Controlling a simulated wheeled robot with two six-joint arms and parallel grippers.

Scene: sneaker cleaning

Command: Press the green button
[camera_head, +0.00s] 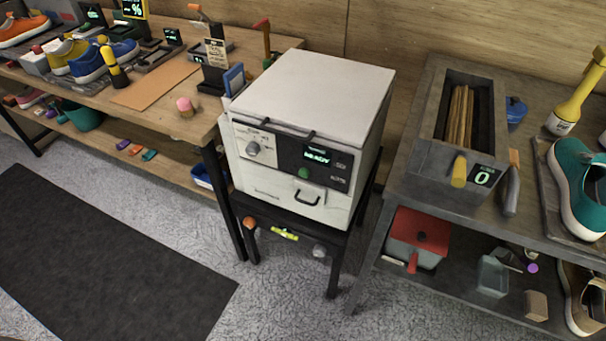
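The green button (303,173) is a small round knob on the dark control panel of a white box-shaped machine (318,85). It sits just below a display (317,155) with lit green letters that seem to read "READY". A grey dial (253,149) is to the left on the same front, and a dark handle (308,197) is below. The machine stands on a dark metal stand (290,228). Neither of my grippers shows in the head view, and nothing covers the button.
A wooden bench (185,118) with sneakers and tools stands left of the machine. A grey bench (408,202) with a bin of sticks and a teal sneaker (577,188) stands right. The floor in front is clear, with a dark mat (90,265) at left.

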